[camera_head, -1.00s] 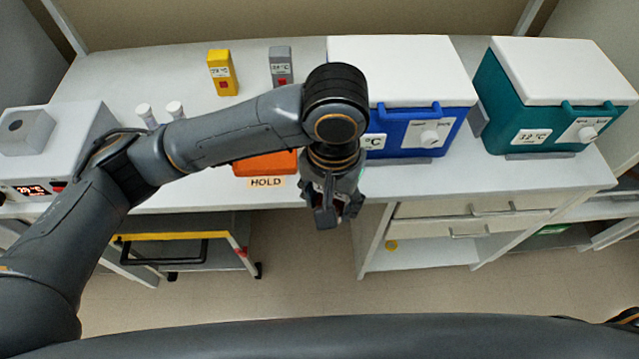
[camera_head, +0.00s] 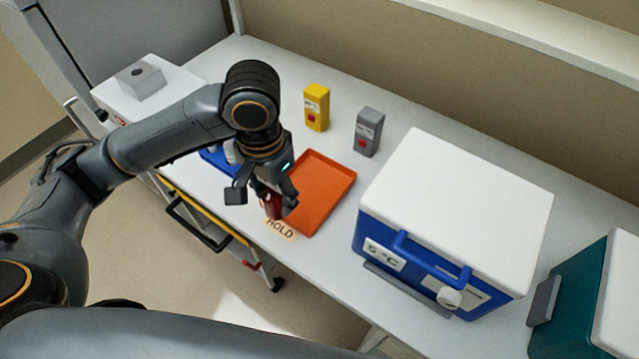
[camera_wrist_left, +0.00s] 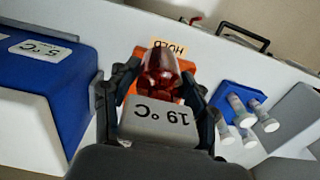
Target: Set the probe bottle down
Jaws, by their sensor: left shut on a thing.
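My left gripper (camera_head: 279,205) is shut on the probe bottle (camera_head: 273,206), a dark red bottle. In the left wrist view the bottle (camera_wrist_left: 158,72) shows translucent red between the fingers, and a grey block marked 19 °C (camera_wrist_left: 160,122) sits nearer the palm. The orange tray (camera_head: 325,195) lies flat on the bench, with a HOLD label (camera_head: 280,229) at its front edge. The bottle is at the tray's front left side in the head view. I cannot tell whether its base touches anything. My right gripper is not in view.
A blue cooler (camera_head: 391,266) marked 5 °C stands right of the tray, with a teal cooler (camera_head: 568,299) beyond. A yellow block (camera_head: 317,107) and grey block (camera_head: 368,132) stand behind. A blue tube rack (camera_wrist_left: 238,118) is close by. Most of the tray looks empty.

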